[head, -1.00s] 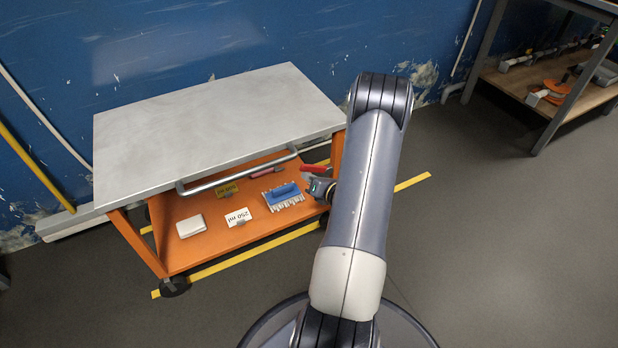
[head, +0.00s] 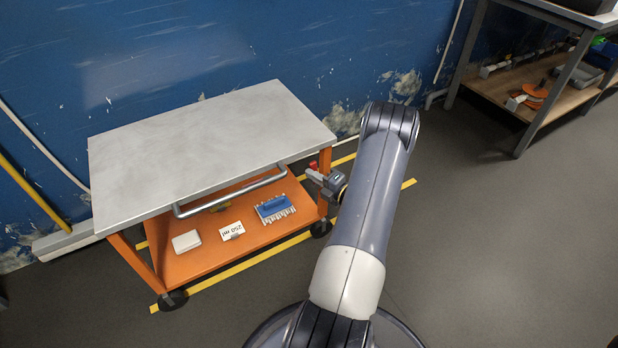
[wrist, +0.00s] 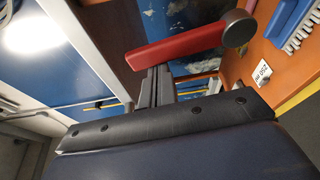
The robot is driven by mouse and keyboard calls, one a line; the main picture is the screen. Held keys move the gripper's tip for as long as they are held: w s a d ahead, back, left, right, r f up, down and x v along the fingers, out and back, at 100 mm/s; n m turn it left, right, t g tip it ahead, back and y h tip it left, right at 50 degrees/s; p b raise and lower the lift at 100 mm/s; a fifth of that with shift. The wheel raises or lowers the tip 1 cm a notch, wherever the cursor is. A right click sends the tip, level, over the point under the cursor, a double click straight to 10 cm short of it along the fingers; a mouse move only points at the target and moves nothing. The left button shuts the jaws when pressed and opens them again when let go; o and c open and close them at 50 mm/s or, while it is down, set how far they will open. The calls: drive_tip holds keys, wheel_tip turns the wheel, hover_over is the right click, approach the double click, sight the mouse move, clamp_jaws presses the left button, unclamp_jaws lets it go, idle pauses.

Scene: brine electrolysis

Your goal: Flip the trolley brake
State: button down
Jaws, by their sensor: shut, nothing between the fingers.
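The orange trolley with a grey top (head: 210,150) stands against the blue wall. Its brake lever is a red bar (wrist: 178,46) with a dark round pivot (wrist: 238,27) in the wrist view. In the head view only a small red part of the lever (head: 313,165) shows by the trolley's right front leg. My gripper (head: 314,175) is at that leg, right beside the lever. In the wrist view my gripper's fingers (wrist: 157,80) are together and empty, with their tips at the lever's lower edge. I cannot tell whether they touch it.
The trolley's handle bar (head: 230,192) runs along its front. The lower shelf holds a blue rack (head: 273,207), a 250 ml card (head: 232,231) and a white box (head: 186,241). A workbench (head: 535,85) stands at the back right. The floor between is clear.

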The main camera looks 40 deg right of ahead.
drive_tip(key=shift+s+d+r, duration=0.15)
drive_tip(key=shift+d+r, duration=0.05)
drive_tip(key=shift+d, duration=0.45)
idle(0.3)
